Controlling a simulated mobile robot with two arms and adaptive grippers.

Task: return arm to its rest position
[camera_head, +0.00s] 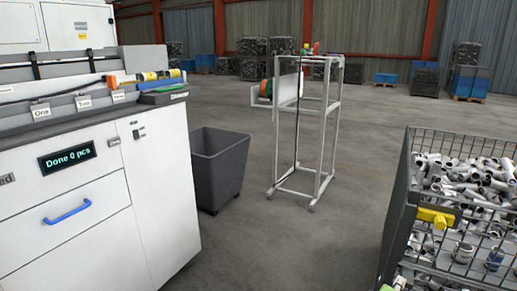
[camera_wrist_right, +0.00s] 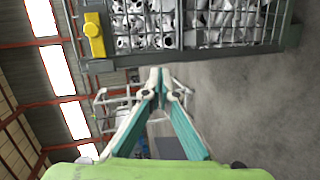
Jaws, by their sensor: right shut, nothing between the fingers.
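My right gripper shows in the right wrist view (camera_wrist_right: 158,82), with its two teal-and-white fingers meeting at the tips and nothing between them. The pale green gripper body fills the bottom of that view. In the head view only a small green and white bit of it (camera_head: 394,285) shows at the bottom edge, by the lower left of the wire crate (camera_head: 393,225). In the wrist view the crate's side (camera_wrist_right: 205,52) lies beyond the fingertips; I cannot tell the gap. The rest of the right arm is hidden. My left arm and gripper are not in view.
The crate holds many grey pipe fittings and has a yellow latch (camera_head: 436,217). A white machine cabinet (camera_head: 80,210) with a "Done 0 pcs" display stands left. A grey bin (camera_head: 220,165) and a wheeled metal frame (camera_head: 333,130) stand beyond. Floor between frame and crate is clear.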

